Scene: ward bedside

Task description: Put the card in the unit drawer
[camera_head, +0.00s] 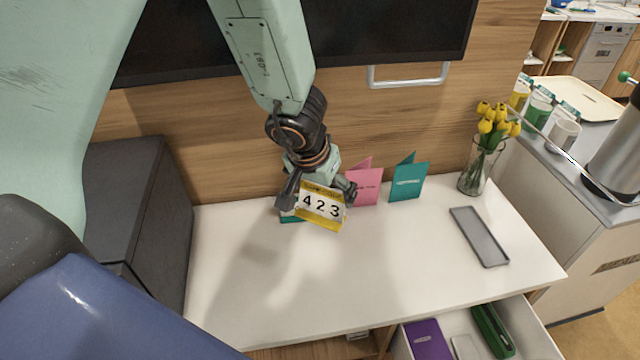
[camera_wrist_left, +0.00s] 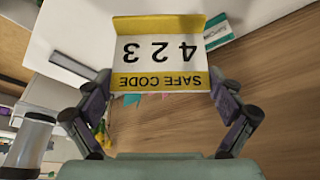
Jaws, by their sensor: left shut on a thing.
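The card (camera_head: 322,207) is yellow and white, with "423" on it. It is tilted above the white unit top (camera_head: 300,290), towards its back. My left gripper (camera_head: 318,196) is shut on it. In the left wrist view the card (camera_wrist_left: 158,50) shows "SAFE CODE 423" upside down, with the left gripper's fingers (camera_wrist_left: 160,112) at its two sides. The unit drawer (camera_head: 533,328) is pulled open at the lower right, partly cut off by the frame. It holds a purple item (camera_head: 427,340), a pale flat item and a green item (camera_head: 493,330). My right gripper is not seen.
A pink card (camera_head: 365,186) and a teal card (camera_head: 408,181) stand at the back, with another teal piece partly hidden behind the held card. A grey tray (camera_head: 479,236) and a vase of yellow tulips (camera_head: 476,173) are at the right. The middle of the top is clear.

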